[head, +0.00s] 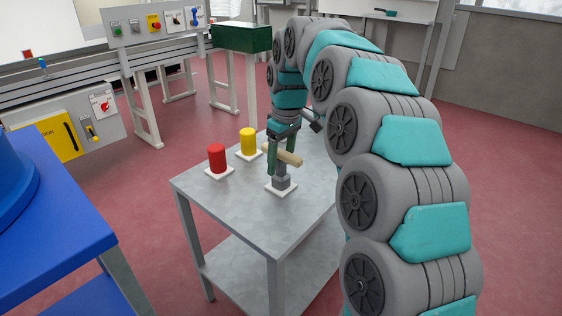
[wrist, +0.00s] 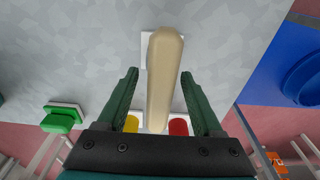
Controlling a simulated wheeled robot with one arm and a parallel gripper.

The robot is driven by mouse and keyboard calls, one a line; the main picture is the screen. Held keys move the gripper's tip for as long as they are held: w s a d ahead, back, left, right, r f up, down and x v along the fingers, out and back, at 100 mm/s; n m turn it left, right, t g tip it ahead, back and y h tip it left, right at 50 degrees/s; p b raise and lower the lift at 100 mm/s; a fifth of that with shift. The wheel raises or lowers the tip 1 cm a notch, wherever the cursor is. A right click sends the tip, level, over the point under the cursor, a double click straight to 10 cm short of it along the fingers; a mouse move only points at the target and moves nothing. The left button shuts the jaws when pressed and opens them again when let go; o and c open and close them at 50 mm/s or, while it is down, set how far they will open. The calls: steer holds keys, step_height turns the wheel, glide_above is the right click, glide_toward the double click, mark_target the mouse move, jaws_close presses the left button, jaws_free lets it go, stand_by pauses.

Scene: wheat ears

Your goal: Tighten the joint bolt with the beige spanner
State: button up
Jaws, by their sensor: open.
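The beige spanner (head: 284,155) shows as a plain beige bar above a grey block (head: 281,183) on a white plate on the metal table (head: 235,212). I cannot tell whether the grey block is the joint bolt; no other bolt is clear. My gripper (head: 279,170) points down at the bar, with a green finger on each side. In the wrist view the spanner (wrist: 164,85) runs lengthwise between the open fingers of my gripper (wrist: 160,74), with gaps on both sides. The grey block is hidden there beneath the bar.
A red cylinder (head: 217,159) and a yellow cylinder (head: 248,142) stand on white plates left of my gripper. A green piece (wrist: 60,118) on a white plate shows in the wrist view. A blue table (head: 75,215) stands left. The metal table's front is clear.

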steer(key=shift+a+f, duration=0.1)
steer(key=shift+f, duration=0.7)
jaws_close()
